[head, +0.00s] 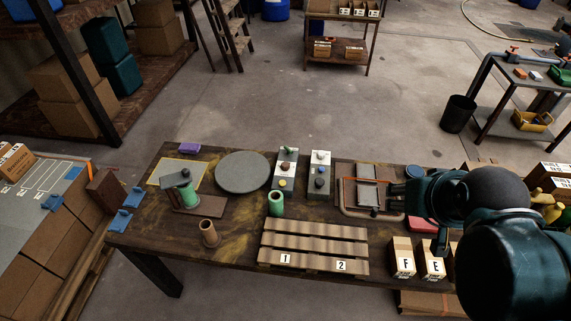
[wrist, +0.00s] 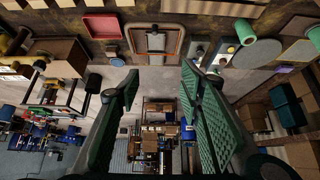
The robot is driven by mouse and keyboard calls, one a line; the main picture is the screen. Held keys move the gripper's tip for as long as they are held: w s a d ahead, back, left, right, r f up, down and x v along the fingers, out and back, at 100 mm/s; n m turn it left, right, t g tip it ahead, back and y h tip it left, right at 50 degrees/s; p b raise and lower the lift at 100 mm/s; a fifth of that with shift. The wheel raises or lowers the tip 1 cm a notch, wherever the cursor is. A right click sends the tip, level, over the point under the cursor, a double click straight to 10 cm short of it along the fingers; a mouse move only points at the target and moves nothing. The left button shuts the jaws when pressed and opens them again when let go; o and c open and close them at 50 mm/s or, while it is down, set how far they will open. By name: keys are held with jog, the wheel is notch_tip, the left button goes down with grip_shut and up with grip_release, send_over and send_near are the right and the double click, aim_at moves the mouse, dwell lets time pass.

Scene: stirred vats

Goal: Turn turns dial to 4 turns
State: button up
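Two grey control boxes stand on the dark workbench. The left box (head: 286,166) carries a green-topped part, a reddish knob and lower knobs. In the wrist view the boxes show small at the upper right, partly hidden by a finger. My gripper (wrist: 159,75) is open and empty, its green-padded fingers wide apart. In the head view it is right of the boxes, partly hidden by my arm.
A wood-framed tray (head: 346,198) lies between the boxes and my gripper. A green cylinder (head: 276,203) stands before the left box, with a grey disc (head: 242,172) to the left. A slatted pallet (head: 314,233) and boxes marked F (head: 402,259) and E (head: 431,261) sit in front.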

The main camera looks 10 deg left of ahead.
jog(key=n+g+b, duration=0.3)
jog(key=n+g, duration=0.4)
jog(key=n, duration=0.9)
send_over(286, 164)
jog(key=shift+f, duration=12.85)
jog(key=shift+f, duration=0.15)
jog(key=shift+f+b, duration=0.3)
jog(key=shift+f, duration=3.45)
